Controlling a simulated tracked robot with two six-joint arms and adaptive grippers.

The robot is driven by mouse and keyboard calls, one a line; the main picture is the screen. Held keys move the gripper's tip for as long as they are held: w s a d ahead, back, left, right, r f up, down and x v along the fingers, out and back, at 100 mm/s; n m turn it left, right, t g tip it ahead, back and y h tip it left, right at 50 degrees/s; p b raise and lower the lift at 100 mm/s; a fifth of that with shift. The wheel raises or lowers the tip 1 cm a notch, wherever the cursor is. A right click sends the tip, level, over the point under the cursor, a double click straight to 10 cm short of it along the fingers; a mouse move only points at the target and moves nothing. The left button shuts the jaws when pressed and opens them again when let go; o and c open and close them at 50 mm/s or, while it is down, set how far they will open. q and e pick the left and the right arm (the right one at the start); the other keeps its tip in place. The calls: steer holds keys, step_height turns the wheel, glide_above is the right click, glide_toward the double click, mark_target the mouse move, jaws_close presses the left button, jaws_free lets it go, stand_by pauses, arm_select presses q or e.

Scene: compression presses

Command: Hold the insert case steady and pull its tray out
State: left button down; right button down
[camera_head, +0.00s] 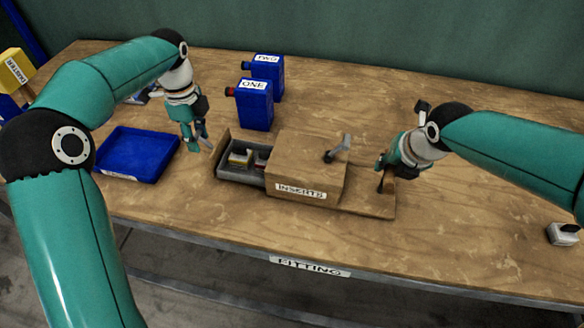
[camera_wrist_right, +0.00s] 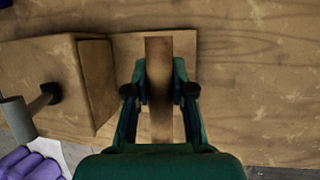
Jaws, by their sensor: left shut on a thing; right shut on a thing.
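The wooden insert case (camera_head: 315,160), labelled INSERTS, sits on the table; its side also shows in the right wrist view (camera_wrist_right: 55,75). Its grey tray (camera_head: 240,175) sticks out of the left end, with several small inserts visible inside. My left gripper (camera_head: 203,143) is at the tray's outer left end, shut on the tray's end; the exact grip is hard to see. My right gripper (camera_head: 384,175) is shut on the upright wooden bar (camera_wrist_right: 159,75) at the right end of the case's base board (camera_head: 365,204). The bar stands between its fingers.
A blue bin (camera_head: 137,155) lies left of the tray. A small pale object (camera_head: 563,234) lies far right. The table's front is clear.

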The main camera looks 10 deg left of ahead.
arm_select(q)
steer(key=shift+a, duration=0.4)
arm_select(e)
steer(key=shift+d, duration=0.1)
arm_select(q)
steer(key=c, duration=0.7)
jaws_free()
steer(key=shift+d, duration=0.1)
step_height(320, 180, up, 12)
steer(key=shift+f, duration=0.1)
arm_select(e)
steer(key=c, duration=0.9)
jaws_free()
